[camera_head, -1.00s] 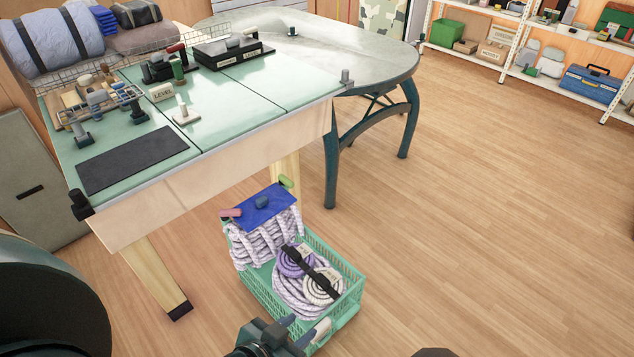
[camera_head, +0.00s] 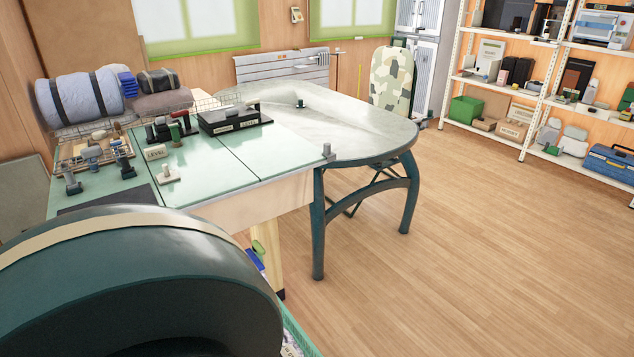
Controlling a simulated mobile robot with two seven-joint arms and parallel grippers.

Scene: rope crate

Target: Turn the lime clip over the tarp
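The lime clip (camera_head: 258,247) shows as a small green piece beside the table leg, just past my arm. The tarp (camera_head: 256,262) shows only as a small blue strip below it; the rest is hidden behind my arm. The crate's green rim (camera_head: 300,338) shows at the bottom edge, with most of the crate and the rope hidden or out of frame. I cannot tell how the clip sits on the tarp. Neither of my grippers is in view; a large dark link of my arm fills the lower left.
A green-topped table (camera_head: 240,155) holds clamps, a black tray (camera_head: 228,118) and a label block (camera_head: 155,152). A grey rounded table (camera_head: 365,130) joins it. White shelves (camera_head: 530,85) stand at the back right. The wooden floor on the right is clear.

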